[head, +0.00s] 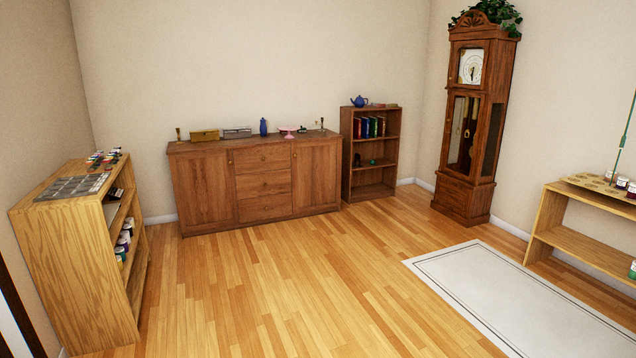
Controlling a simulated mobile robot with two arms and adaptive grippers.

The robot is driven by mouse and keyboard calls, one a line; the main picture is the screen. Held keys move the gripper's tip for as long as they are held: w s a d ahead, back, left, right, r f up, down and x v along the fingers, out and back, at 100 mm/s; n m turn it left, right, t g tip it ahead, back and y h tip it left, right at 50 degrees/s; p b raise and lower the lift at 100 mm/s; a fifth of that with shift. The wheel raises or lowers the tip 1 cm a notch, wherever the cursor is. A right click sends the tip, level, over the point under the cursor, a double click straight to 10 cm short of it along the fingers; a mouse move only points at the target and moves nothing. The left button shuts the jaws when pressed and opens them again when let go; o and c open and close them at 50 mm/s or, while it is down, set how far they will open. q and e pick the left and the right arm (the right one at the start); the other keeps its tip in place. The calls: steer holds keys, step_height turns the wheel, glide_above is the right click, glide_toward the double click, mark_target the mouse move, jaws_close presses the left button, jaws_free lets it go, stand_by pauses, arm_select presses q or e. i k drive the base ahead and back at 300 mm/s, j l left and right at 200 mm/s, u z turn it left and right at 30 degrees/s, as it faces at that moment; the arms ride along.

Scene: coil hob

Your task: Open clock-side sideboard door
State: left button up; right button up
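A brown wooden sideboard (264,208) stands against the back wall. It has a left door (203,190), several drawers (263,183) in the middle, and a right door (316,177). Both doors are shut. A tall grandfather clock (472,120) stands in the back right corner area, so the right door is the one on the clock's side. A small knob shows near the upper inner edge of the left door; the right door's knob is too small to make out clearly. Neither of my grippers shows in the head view.
A small bookcase (372,150) stands between sideboard and clock. A light wooden shelf (75,250) is at the left, another low shelf (590,235) at the right. A white rug (520,295) lies front right. The wooden floor (270,290) before the sideboard is clear.

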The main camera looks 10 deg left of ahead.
mark_target(317, 165)
steer(key=i+u, duration=0.3)
steer(key=u, duration=0.15)
steer(key=i, duration=4.5)
steer(key=j, duration=0.1)
